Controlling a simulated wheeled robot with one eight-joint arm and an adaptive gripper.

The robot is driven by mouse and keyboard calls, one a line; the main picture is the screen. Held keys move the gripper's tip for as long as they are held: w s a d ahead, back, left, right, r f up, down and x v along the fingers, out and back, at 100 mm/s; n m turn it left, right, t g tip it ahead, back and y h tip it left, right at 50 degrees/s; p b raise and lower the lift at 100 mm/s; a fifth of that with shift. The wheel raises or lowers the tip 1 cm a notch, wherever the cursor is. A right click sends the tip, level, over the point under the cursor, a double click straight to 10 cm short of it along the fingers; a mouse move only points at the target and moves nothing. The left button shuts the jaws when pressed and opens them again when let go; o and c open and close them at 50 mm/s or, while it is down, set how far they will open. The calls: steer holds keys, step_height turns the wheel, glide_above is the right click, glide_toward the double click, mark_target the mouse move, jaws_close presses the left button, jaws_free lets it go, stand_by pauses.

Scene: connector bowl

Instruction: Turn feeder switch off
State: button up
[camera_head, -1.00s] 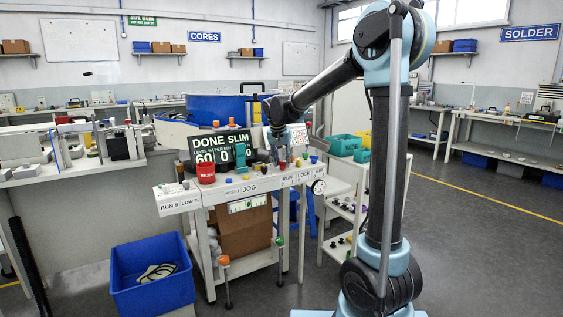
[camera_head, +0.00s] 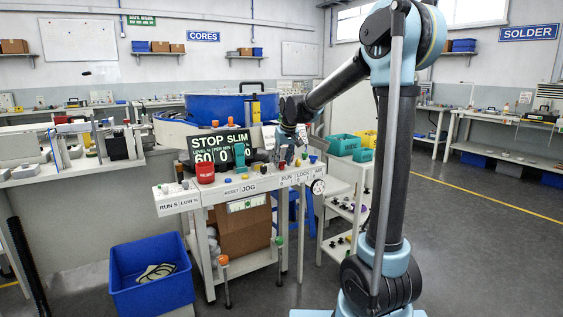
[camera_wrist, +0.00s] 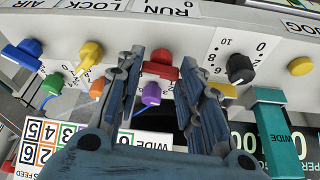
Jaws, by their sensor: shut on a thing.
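The feeder's control panel (camera_head: 245,188) carries labels including JOG, RUN, LOCK and AIR. In the wrist view the panel appears upside down. A red switch (camera_wrist: 161,70) with a crossbar sits below the RUN label (camera_wrist: 172,8). My gripper (camera_wrist: 176,80) has its fingers on either side of the red switch, shut on it; exact contact is hard to see. A purple knob (camera_wrist: 151,94) also shows between the fingers. In the head view my gripper (camera_head: 285,152) is at the panel's RUN end and hides the switch. The display (camera_head: 220,145) reads STOP SLIM.
Close by are a blue switch (camera_wrist: 22,54), a yellow knob (camera_wrist: 90,55), a black dial (camera_wrist: 240,69) and a teal lever (camera_wrist: 277,125). A red cup-like button (camera_head: 205,172) stands at the panel's left. A blue bin (camera_head: 152,275) is on the floor.

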steer(key=n, duration=0.2)
steer(key=n+g+y, duration=0.1)
steer(key=n, duration=0.2)
steer(key=shift+w+d+n+y, duration=0.15)
steer(key=shift+d+n+y, duration=0.15)
steer(key=shift+y, duration=0.1)
steer(key=n+g, duration=0.1)
steer(key=n, duration=0.1)
steer(key=n+g, duration=0.1)
steer(key=n, duration=0.1)
steer(key=shift+w+n+y, duration=0.2)
steer(key=shift+n+y, duration=0.2)
steer(key=shift+n, duration=0.3)
steer(key=o, duration=1.1)
steer(key=shift+c, duration=0.2)
steer(key=w+v, duration=0.1)
steer(key=v, duration=1)
steer(key=shift+s+d+r, duration=0.2)
steer(key=shift+s+r, duration=0.2)
steer(key=shift+s, duration=0.05)
